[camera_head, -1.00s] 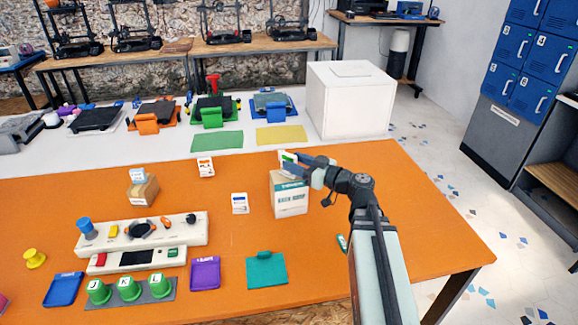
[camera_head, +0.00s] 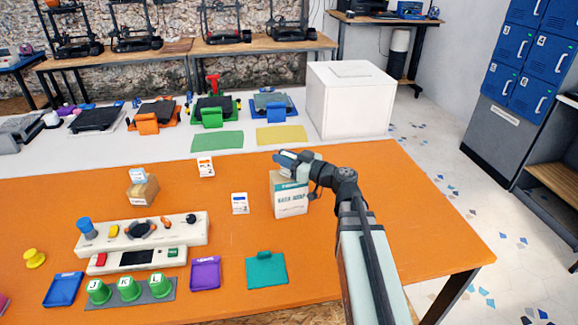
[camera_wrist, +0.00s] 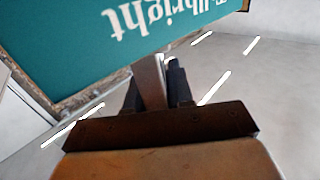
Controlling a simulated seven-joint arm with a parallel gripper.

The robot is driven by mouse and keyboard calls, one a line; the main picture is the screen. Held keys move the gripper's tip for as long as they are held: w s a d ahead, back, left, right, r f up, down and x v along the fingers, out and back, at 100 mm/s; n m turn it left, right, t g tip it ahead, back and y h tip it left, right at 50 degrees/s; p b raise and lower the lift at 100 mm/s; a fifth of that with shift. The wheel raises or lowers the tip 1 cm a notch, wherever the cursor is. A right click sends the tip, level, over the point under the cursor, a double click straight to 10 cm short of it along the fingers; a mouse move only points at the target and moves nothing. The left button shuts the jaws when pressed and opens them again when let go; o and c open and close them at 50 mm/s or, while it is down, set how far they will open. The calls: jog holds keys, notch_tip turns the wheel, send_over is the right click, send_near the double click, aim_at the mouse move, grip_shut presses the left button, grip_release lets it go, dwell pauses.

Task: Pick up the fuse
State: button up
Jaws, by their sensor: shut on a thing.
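My gripper (camera_head: 284,157) is just above the top of a white carton with a teal band (camera_head: 290,197). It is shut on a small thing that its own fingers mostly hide. A teal surface with upside-down white lettering (camera_wrist: 130,25) fills the top of that view, close to the fingertips. I cannot tell whether it touches them. I cannot make out for certain which thing is the fuse.
Small white packets stand on the orange table, one with an orange label (camera_head: 206,167), one with a blue label (camera_head: 240,204). A control panel (camera_head: 140,231), green cups (camera_head: 129,289), and purple (camera_head: 205,273) and teal trays (camera_head: 266,270) lie nearer. A white box (camera_head: 348,100) stands behind.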

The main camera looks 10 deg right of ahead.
grip_shut()
